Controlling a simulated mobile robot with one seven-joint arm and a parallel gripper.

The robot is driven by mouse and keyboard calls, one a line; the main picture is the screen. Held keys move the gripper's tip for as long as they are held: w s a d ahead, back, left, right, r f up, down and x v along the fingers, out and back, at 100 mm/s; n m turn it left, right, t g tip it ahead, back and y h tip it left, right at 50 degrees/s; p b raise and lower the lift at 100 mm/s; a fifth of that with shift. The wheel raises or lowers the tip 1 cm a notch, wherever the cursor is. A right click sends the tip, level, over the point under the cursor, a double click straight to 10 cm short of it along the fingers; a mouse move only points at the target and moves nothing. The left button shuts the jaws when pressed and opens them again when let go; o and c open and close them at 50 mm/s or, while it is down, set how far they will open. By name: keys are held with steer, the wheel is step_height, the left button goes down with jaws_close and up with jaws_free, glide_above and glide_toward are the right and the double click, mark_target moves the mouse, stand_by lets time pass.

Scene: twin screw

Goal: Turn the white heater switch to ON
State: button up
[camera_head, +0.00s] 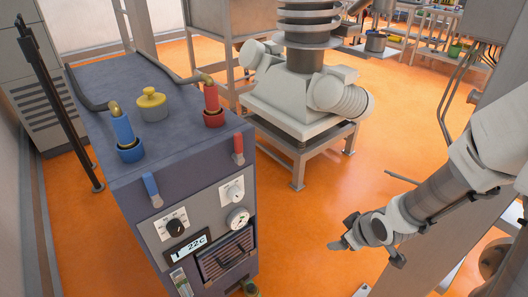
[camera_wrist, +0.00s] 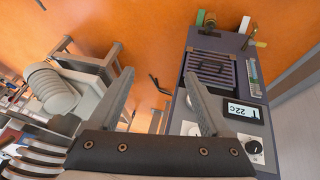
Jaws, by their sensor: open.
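The white heater switch (camera_head: 234,192) is a small white knob on a pale plate, at the upper right of the heater unit's front panel in the head view. My gripper (camera_head: 338,246) is to the right of the heater unit (camera_head: 125,75) in the head view, apart from it, with clear space between them. In the wrist view the jaws of my gripper (camera_wrist: 160,76) are spread wide with nothing between them. The right finger covers part of the panel there, and I cannot make out the white switch clearly.
The panel also has a black knob (camera_head: 175,227), a round gauge (camera_head: 238,218), a display (camera_head: 187,246) reading 22c and a grille (camera_head: 226,258). Red (camera_head: 238,148) and blue (camera_head: 151,188) levers sit at its top edge. A metal stand (camera_head: 300,150) is behind. Orange floor is open before the panel.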

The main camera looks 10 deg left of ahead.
steer(key=a+f+n+y+b, duration=0.1)
steer(key=a+f+y, duration=0.1)
steer(key=a+f, duration=0.3)
steer(key=m+t+y+b, duration=0.1)
steer(key=t+y+b, duration=0.5)
steer(key=y+b, duration=0.45)
glide_toward(238, 198)
steer(key=shift+h, duration=0.45)
steer(key=b+x, duration=0.1)
steer(key=x, duration=0.2)
steer(key=b+x, duration=0.1)
steer(key=x, duration=0.2)
steer(key=b+x, duration=0.1)
steer(key=x, duration=0.1)
steer(key=shift+w+a+r, duration=0.2)
steer(key=shift+a+r, duration=0.1)
steer(key=shift+a, duration=0.05)
